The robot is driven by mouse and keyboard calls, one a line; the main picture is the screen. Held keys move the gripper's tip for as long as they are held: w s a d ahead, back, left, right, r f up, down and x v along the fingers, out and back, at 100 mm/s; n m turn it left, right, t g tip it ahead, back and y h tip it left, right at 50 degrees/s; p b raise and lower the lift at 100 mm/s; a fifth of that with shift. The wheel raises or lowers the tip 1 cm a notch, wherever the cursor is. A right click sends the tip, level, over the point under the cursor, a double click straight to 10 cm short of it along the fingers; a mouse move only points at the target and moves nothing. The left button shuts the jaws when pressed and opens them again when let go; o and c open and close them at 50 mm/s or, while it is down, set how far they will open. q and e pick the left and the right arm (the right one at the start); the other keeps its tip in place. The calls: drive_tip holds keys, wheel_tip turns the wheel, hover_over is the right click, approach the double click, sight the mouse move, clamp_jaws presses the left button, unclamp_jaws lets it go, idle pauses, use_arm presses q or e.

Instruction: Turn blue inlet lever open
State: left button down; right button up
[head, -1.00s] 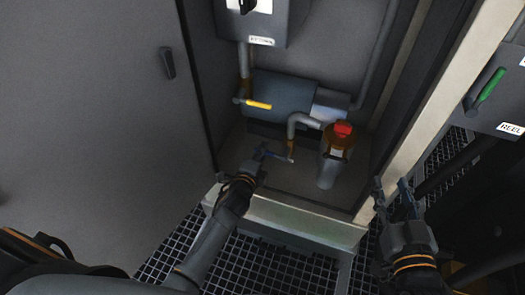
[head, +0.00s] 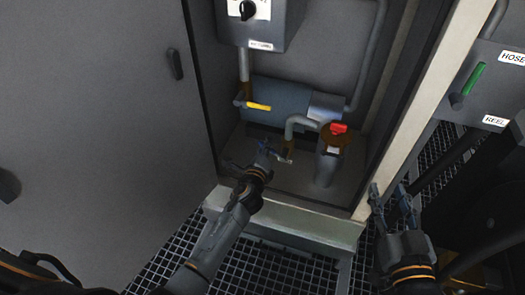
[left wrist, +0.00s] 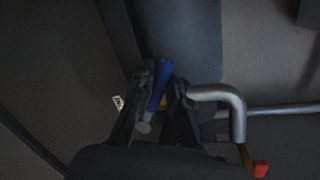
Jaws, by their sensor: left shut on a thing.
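The blue inlet lever (left wrist: 160,82) shows between my left fingers in the left wrist view. My right gripper (head: 391,197) is open and empty, outside the cabinet's right post.
A yellow lever (head: 258,107) sits on the grey-blue tank (head: 283,98) above. A switch box (head: 255,30) hangs above. The cabinet door (head: 100,110) is at left. A green lever (head: 474,79) is at far right.

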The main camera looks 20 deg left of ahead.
sight(283, 158)
use_arm(q)
drive_tip(key=m, duration=0.1)
drive_tip(key=d+r+m, duration=0.1)
drive_tip(key=shift+r+m+y, duration=0.3)
drive_tip(key=shift+d+r+m+t+y+p, duration=0.15)
drive_tip(key=shift+d+r+m+p, duration=0.15)
drive_tip(key=shift+m, duration=0.25)
drive_tip(key=shift+d+r+m+t+y+p, duration=0.2)
drive_tip(key=shift+d+m, duration=0.2)
drive_tip(key=shift+m, duration=0.15)
drive_tip(key=d+m, duration=0.2)
drive_tip(key=m, duration=0.1)
drive_tip(key=shift+r+t, duration=0.25)
drive_tip(key=shift+r, duration=0.1)
drive_tip(key=shift+s+d+m+t+p, duration=0.1)
drive_tip(key=shift+d+m+t+p, duration=0.1)
drive_tip(key=shift+d+m, duration=0.35)
drive_tip(key=shift+d+m+t+p, duration=0.1)
drive_tip(key=shift+d+m+p, duration=0.1)
drive_tip(key=shift+m, duration=0.65)
use_arm(e)
drive_tip(key=s+d+f+g+h, duration=0.1)
drive_tip(key=s+d+f+g, duration=0.1)
drive_tip(key=f+g, duration=0.3)
drive_tip(key=shift+s+d+f+h, duration=0.35)
drive_tip(key=shift+s+f, duration=0.25)
drive_tip(key=shift+f, duration=0.75)
